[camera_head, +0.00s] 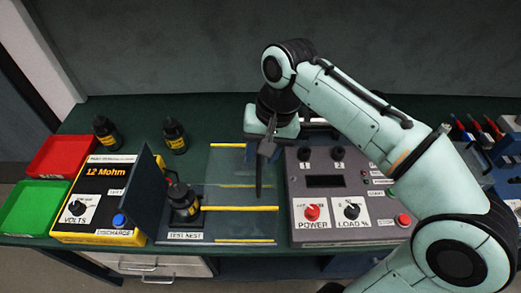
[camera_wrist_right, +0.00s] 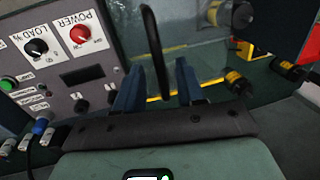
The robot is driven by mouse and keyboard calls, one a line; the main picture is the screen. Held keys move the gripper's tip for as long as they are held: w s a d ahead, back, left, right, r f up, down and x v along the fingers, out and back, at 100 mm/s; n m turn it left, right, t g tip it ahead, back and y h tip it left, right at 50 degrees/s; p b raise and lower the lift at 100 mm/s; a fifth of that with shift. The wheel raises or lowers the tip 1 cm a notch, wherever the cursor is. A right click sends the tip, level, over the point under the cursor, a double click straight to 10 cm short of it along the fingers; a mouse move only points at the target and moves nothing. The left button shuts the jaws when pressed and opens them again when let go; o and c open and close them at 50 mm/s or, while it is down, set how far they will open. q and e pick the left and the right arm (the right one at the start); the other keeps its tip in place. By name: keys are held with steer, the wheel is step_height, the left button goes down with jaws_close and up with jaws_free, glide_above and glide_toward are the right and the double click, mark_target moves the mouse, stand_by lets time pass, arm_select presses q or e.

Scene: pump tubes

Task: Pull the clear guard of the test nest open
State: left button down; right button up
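The test nest (camera_head: 185,237) is a low labelled plate at the front of the bench. A black tube with a yellow band (camera_head: 183,203) stands at its left end. The clear guard (camera_head: 226,168) is a see-through sheet with yellow strips, to the right of that tube. My right gripper (camera_head: 264,147) is above the guard's right side. In the wrist view, its two fingers (camera_wrist_right: 158,82) are apart, with a dark handle loop (camera_wrist_right: 155,38) between them; whether they touch it I cannot tell. My left gripper is out of view.
A yellow tester (camera_head: 95,205) and a dark upright panel (camera_head: 140,195) stand left of the nest. A grey power console (camera_head: 330,232) is close on the right. Red (camera_head: 47,157) and green (camera_head: 20,218) bins are far left.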

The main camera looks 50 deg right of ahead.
steer(key=shift+r, duration=0.1)
step_height(320, 180, up, 13)
steer(key=s+d+p, duration=0.1)
steer(key=s+p, duration=0.1)
steer(key=p, duration=0.2)
steer(key=shift+d, duration=0.35)
stand_by(0.4)
